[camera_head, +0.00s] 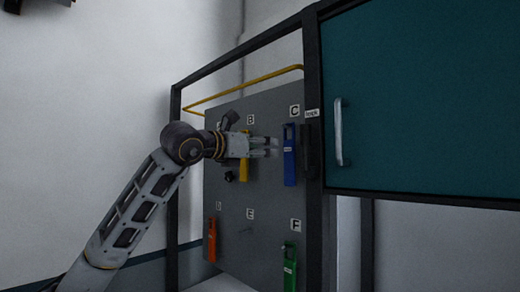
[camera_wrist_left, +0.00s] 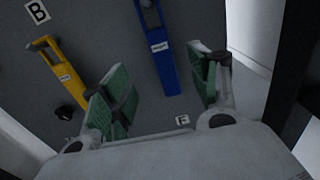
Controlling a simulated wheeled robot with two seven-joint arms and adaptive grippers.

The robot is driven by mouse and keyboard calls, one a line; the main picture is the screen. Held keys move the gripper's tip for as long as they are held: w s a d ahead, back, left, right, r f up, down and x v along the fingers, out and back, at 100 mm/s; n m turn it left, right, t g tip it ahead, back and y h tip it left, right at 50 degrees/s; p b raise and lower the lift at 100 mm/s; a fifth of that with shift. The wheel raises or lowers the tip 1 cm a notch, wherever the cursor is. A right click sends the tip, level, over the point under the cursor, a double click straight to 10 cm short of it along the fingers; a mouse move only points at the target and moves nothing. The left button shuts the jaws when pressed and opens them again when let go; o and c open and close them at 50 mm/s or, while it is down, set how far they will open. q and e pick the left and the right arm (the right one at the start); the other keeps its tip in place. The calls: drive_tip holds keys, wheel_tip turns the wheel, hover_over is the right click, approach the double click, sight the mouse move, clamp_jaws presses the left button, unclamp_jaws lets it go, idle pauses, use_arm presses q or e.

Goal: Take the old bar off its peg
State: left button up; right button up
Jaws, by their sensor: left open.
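Coloured bars hang on a grey pegboard. A blue bar (camera_head: 289,165) is under label C, a yellow bar (camera_head: 244,170) under B, an orange bar (camera_head: 212,240) under D and a green bar (camera_head: 290,268) under F. Their small tags are too blurred to read, so I cannot tell which is the old bar. My left gripper (camera_head: 268,146) is open, just left of the blue bar in the head view, partly covering the yellow bar. In the left wrist view the blue bar (camera_wrist_left: 162,55) shows between its spread green-padded fingers, apparently untouched. My right gripper is not in view.
A black frame post (camera_head: 314,100) and a teal cabinet door (camera_head: 420,95) with a metal handle (camera_head: 339,130) stand right of the board. A yellow rail (camera_head: 245,88) runs above it. Place E (camera_head: 250,213) has no bar. A small black knob (camera_head: 229,176) is near the yellow bar.

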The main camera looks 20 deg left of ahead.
sight(288, 150)
use_arm(q)
drive_tip(key=p+x, duration=0.4)
drive_tip(key=x, duration=0.7)
drive_tip(key=shift+w, duration=0.1)
drive_tip(key=shift+w+d+p, duration=0.3)
drive_tip(key=shift+w+p, duration=0.2)
drive_tip(key=shift+w, duration=0.2)
drive_tip(key=shift+w+d, duration=0.15)
drive_tip(key=shift+w, duration=0.3)
drive_tip(key=c, duration=1.2)
drive_tip(key=shift+r, duration=0.15)
drive_tip(key=shift+r+p, duration=0.5)
drive_tip(key=shift+r, duration=0.1)
